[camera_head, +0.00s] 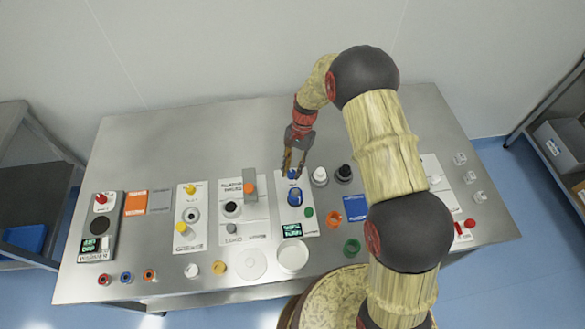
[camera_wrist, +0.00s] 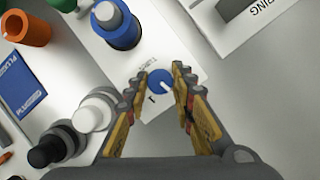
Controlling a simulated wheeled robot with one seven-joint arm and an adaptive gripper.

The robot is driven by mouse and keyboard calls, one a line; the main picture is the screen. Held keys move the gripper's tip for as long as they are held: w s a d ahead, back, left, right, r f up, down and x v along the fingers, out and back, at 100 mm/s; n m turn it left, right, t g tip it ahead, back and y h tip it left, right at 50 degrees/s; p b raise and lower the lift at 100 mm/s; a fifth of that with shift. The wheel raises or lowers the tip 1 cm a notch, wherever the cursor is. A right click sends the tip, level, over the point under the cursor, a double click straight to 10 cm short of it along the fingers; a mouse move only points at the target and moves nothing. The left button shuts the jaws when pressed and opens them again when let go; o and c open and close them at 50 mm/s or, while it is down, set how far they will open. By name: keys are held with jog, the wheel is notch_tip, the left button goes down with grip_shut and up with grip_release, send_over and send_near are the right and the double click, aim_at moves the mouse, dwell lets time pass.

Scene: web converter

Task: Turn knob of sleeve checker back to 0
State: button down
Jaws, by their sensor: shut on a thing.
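The small round blue knob (camera_wrist: 159,81) with a white pointer mark sits on a white panel (camera_wrist: 190,62). In the wrist view the pointer slants to the lower right, and a printed "1" is beside the knob. A 0 mark is not readable. The knob (camera_head: 292,173) also shows in the head view, partly behind the fingers. My gripper (camera_wrist: 163,85) has its fingertips on both sides of the knob, shut on it. In the head view my gripper (camera_head: 293,168) reaches down at the panel's far end.
A larger blue holder with a grey cylinder (camera_wrist: 118,25) stands on the same panel. White (camera_wrist: 94,110) and black (camera_wrist: 48,150) round parts stand close beside it. In the head view, a green display (camera_head: 291,228) is at the panel's near end. Bare metal table (camera_head: 240,120) lies behind.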

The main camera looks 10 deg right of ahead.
jog(key=n+h, duration=0.1)
jog(key=n, duration=0.1)
jog(key=n+h+p, duration=0.1)
jog(key=n, duration=0.2)
jog(key=shift+a+n+g, duration=0.1)
jog(key=shift+n+g, duration=0.2)
jog(key=shift+a+n+h+p, duration=0.1)
jog(key=shift+n+h+p, duration=0.55)
jog(key=shift+n, duration=1.55)
jog(key=shift+h, duration=0.25)
jog(key=c, duration=1.5)
grip_release()
jog(key=v, duration=1.2)
